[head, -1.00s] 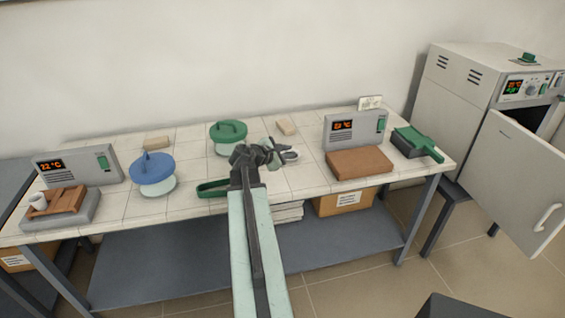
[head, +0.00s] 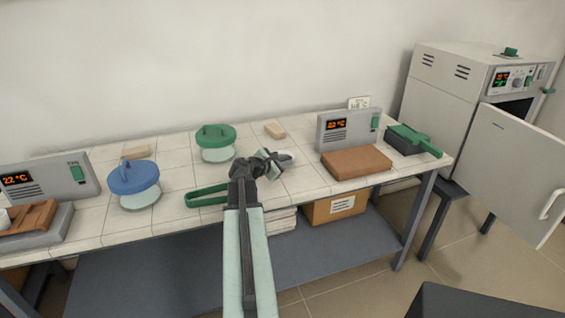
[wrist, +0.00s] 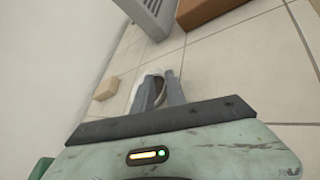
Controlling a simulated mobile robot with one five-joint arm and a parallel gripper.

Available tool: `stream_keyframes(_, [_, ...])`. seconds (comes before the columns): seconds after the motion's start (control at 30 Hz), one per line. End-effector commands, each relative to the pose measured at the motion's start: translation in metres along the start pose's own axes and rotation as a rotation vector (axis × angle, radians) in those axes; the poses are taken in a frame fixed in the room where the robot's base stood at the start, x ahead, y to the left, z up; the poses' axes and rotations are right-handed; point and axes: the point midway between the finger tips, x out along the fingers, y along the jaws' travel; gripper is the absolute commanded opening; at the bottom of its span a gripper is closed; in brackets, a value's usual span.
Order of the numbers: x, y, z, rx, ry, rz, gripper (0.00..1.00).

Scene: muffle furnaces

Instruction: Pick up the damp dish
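A small white dish (head: 286,158) is on the tiled bench top, just past the end of my arm; in the wrist view its pale rim (wrist: 152,72) shows behind the fingers. My gripper (head: 272,163) is over the bench beside this dish. In the wrist view its two grey fingers (wrist: 160,88) stand apart with a narrow gap, and a curved rim shows between them. I cannot tell whether the fingers touch it. Another small white cup (head: 4,219) is at the far left on a brown wooden rack. No dampness can be made out on either.
A blue-lidded jar (head: 134,186), a green-lidded jar (head: 216,142) and a green loop handle (head: 207,196) are left of my gripper. An open-doored furnace (head: 452,85) stands far right.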

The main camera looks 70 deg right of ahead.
Motion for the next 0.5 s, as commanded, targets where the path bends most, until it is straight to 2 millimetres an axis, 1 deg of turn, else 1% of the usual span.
stream_keyframes(0.03, [0.013,-0.001,-0.003,0.001,-0.001,-0.002,0.17])
stream_keyframes(0.1, [0.026,-0.001,-0.003,0.0,-0.001,-0.001,0.17])
stream_keyframes(0.17, [0.035,-0.001,-0.003,-0.001,-0.001,-0.001,0.17])
stream_keyframes(0.23, [0.038,0.0,-0.001,0.0,-0.001,-0.001,0.17])
stream_keyframes(0.4, [0.036,0.0,-0.001,-0.001,0.0,0.0,0.17])
stream_keyframes(0.47, [0.036,0.0,-0.001,-0.001,0.0,0.001,0.0])
stream_keyframes(0.5, [0.036,0.0,-0.001,-0.001,0.0,0.001,0.0])
